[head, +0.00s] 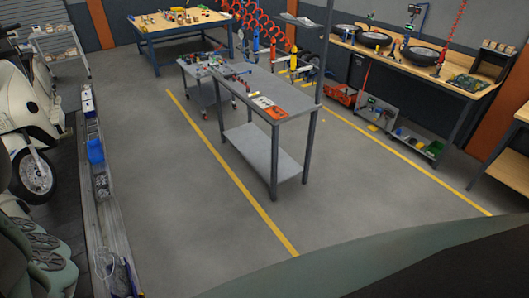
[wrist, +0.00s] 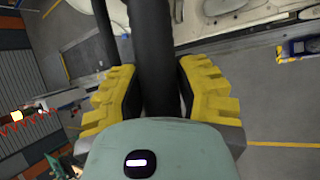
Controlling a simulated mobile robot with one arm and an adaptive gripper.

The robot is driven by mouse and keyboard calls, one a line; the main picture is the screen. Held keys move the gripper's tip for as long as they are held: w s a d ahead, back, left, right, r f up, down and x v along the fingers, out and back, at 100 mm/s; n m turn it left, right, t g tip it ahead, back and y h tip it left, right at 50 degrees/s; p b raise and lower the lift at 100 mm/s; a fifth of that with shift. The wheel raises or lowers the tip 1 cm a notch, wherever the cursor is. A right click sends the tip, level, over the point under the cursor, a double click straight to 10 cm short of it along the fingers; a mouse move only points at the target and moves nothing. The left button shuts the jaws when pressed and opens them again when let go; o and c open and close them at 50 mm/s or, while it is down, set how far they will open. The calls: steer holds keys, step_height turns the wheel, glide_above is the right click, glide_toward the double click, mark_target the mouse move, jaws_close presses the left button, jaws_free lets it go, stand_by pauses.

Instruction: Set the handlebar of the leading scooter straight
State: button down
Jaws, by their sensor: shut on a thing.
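In the wrist view my gripper (wrist: 158,92) has its yellow ribbed fingers on both sides of a thick black bar, which looks like the handlebar grip (wrist: 155,45). It is shut on this bar. A second, thinner dark bar (wrist: 103,30) runs beside it on the left. Cream bodywork (wrist: 220,20) of a scooter shows behind. In the head view a cream scooter (head: 14,108) with its front wheel (head: 35,177) stands at the left edge, cut off by the frame. My gripper and the handlebar's overall angle are not visible there.
A narrow metal rail (head: 112,215) with a blue bin (head: 95,152) runs along the left. A grey steel table (head: 270,92) stands mid-floor beside a yellow floor line (head: 232,175). Workbenches (head: 405,65) line the back and right. The floor between rail and yellow line is clear.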

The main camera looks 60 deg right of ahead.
steer(key=w+b, duration=0.1)
steer(key=b, duration=0.1)
steer(key=w+d+f+b, duration=0.1)
steer(key=shift+f+n+b, duration=0.1)
steer(key=shift+n+b, duration=0.2)
steer(key=shift+b, duration=0.1)
steer(key=shift+d, duration=0.1)
stand_by(0.4)
steer(key=shift+w+d+f+b, duration=0.1)
steer(key=shift+w+f+b, duration=0.25)
steer(key=shift+b, duration=0.75)
steer(key=c, duration=0.6)
jaws_free()
steer(key=shift+s+r, duration=0.15)
steer(key=shift+r, duration=0.1)
steer(key=shift+r, duration=0.1)
